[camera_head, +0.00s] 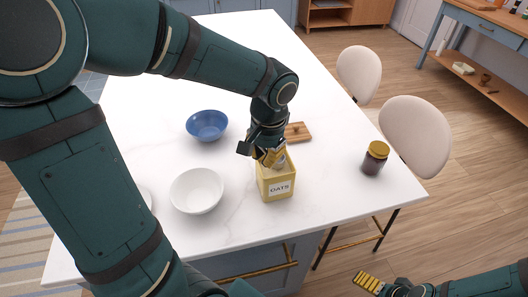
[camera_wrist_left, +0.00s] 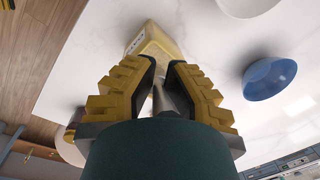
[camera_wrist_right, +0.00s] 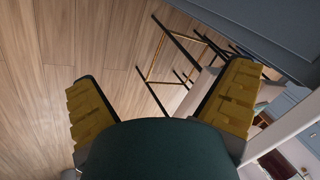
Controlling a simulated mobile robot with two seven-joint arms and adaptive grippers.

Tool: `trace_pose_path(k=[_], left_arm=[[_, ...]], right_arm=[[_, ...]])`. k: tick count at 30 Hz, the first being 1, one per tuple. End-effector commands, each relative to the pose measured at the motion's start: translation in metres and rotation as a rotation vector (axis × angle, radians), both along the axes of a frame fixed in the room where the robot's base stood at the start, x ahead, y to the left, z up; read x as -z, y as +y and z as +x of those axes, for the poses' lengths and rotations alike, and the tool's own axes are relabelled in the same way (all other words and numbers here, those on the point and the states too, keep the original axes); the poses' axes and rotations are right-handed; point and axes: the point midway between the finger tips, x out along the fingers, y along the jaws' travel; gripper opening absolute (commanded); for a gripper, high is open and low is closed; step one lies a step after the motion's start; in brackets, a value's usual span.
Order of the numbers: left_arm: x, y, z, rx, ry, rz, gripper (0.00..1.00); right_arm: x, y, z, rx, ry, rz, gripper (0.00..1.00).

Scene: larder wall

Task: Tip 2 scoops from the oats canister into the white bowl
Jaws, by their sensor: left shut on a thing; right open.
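The yellow oats canister (camera_head: 276,188), labelled OATS, stands upright on the white counter. The white bowl (camera_head: 196,192) stands to its left and looks empty. My left gripper (camera_head: 270,156) is at the canister's top and covers much of its opening. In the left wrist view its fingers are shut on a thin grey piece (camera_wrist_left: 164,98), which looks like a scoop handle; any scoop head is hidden. The canister (camera_wrist_left: 152,42) shows just beyond the fingertips. My right gripper (camera_head: 370,283) is open and empty, low beside the counter, over the floor.
A blue bowl (camera_head: 207,124) stands behind the white bowl. A small wooden board (camera_head: 298,132) lies behind the canister. Two pale chairs (camera_head: 414,135) stand along that side.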

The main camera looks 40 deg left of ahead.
Motion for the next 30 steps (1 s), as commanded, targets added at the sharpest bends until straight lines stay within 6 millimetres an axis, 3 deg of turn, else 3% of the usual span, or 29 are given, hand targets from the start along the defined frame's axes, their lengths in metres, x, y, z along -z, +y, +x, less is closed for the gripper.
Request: trace_pose_path(k=[18, 30], left_arm=[[0.041, 0.000, 0.000, 0.000, 0.001, 0.001, 0.00], [0.045, 0.000, 0.000, 0.000, 0.000, 0.000, 0.00]], right_arm=[[0.033, 0.002, -0.011, -0.019, 0.023, 0.005, 1.00], [0.036, 0.002, -0.012, -0.022, 0.028, 0.007, 1.00]])
